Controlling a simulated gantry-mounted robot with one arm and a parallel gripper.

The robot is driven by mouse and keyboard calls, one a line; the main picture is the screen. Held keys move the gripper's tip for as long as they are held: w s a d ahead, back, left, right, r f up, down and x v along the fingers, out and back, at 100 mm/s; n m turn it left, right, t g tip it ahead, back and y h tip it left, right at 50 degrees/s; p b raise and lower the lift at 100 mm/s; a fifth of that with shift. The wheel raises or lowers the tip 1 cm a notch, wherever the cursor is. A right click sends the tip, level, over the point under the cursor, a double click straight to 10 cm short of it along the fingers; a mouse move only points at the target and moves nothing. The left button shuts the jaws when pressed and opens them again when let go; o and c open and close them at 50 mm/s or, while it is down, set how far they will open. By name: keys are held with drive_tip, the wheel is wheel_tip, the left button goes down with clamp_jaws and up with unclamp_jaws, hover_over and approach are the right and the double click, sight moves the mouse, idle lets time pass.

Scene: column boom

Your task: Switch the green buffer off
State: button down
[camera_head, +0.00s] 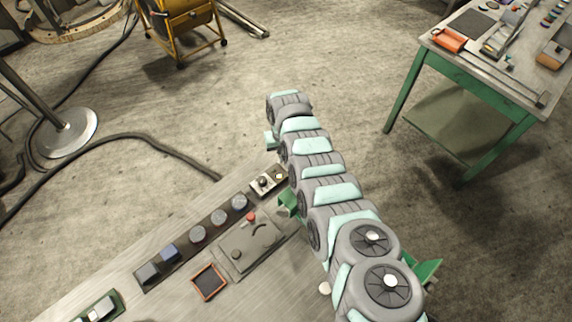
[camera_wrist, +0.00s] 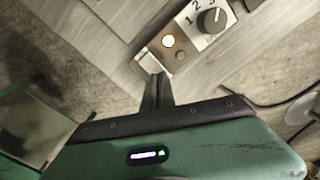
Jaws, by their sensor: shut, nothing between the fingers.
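A small control box (camera_wrist: 200,30) on the bench carries a black rotary knob (camera_wrist: 212,19) with numbers 1, 2 and 3 beside it. A lit yellow lamp (camera_wrist: 168,41) and a dark green lamp (camera_wrist: 180,55) sit next to the knob. The box also shows in the head view (camera_head: 264,183). My gripper (camera_wrist: 153,75) is shut and empty in the wrist view, its tip close to the lamp end of the box; I cannot tell whether it touches. In the head view my arm hides it. Green parts (camera_head: 288,203) beside my arm may belong to the buffer, largely hidden.
Round and square buttons (camera_head: 198,233) line a dark strip on the bench. A plate with a red knob (camera_head: 250,217) lies nearer. A green-legged table (camera_head: 470,75) with tools stands at upper right. A yellow cart (camera_head: 183,22) and cables are on the floor.

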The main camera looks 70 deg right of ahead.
drive_tip(key=shift+f+b, duration=0.5)
drive_tip(key=shift+f, duration=0.2)
drive_tip(key=shift+r, duration=0.2)
wheel_tip(320, 180, up, 7)
drive_tip(key=p, duration=0.6)
drive_tip(key=shift+f+p, duration=0.1)
drive_tip(key=shift+p, duration=0.3)
